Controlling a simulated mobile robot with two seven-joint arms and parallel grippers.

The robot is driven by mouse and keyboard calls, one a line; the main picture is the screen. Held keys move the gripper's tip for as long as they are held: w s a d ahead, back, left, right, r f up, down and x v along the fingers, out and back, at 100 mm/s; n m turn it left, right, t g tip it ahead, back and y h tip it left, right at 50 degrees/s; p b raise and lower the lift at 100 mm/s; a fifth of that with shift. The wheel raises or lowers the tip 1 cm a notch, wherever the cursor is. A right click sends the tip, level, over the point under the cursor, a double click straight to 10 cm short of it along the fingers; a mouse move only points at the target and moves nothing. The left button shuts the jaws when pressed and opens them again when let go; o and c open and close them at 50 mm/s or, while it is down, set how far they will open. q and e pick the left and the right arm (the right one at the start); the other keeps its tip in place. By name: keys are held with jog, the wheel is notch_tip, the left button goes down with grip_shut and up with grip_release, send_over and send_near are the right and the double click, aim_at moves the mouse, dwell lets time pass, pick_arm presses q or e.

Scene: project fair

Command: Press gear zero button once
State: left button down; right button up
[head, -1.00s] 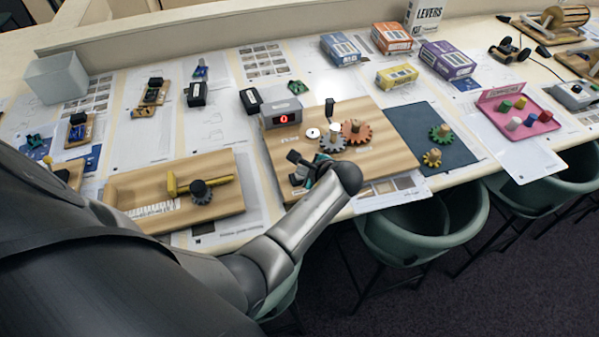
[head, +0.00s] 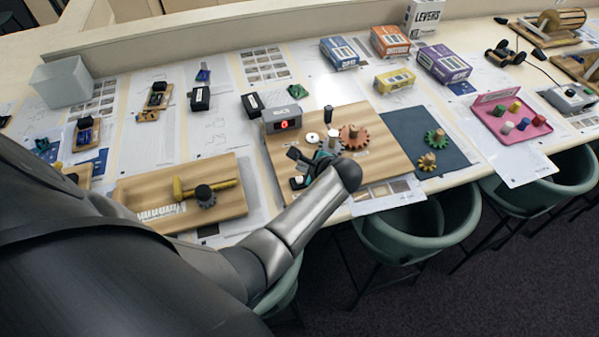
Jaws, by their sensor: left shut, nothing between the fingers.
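The gear board (head: 395,160) is a wooden panel on the table. A counter box (head: 281,122) at its back left corner shows a red 0. A white disc (head: 312,138), a grey gear and an orange gear (head: 353,137) sit on the board. My left gripper (head: 297,166) is shut and empty, low over the board's front left part, and hides part of the grey gear. A small pale round piece (head: 299,182) shows beside the fingers; I cannot tell whether it is the button or whether they touch it. My right gripper is not in view.
A wooden tray (head: 225,217) with a yellow hammer-like tool (head: 215,188) lies left of the board. A dark mat (head: 405,130) with a green gear (head: 436,139) lies to the right. Boxes stand behind. Green chairs (head: 400,229) stand along the table's front edge.

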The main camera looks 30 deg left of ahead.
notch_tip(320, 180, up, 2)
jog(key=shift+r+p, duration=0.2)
jog(key=shift+p, duration=0.65)
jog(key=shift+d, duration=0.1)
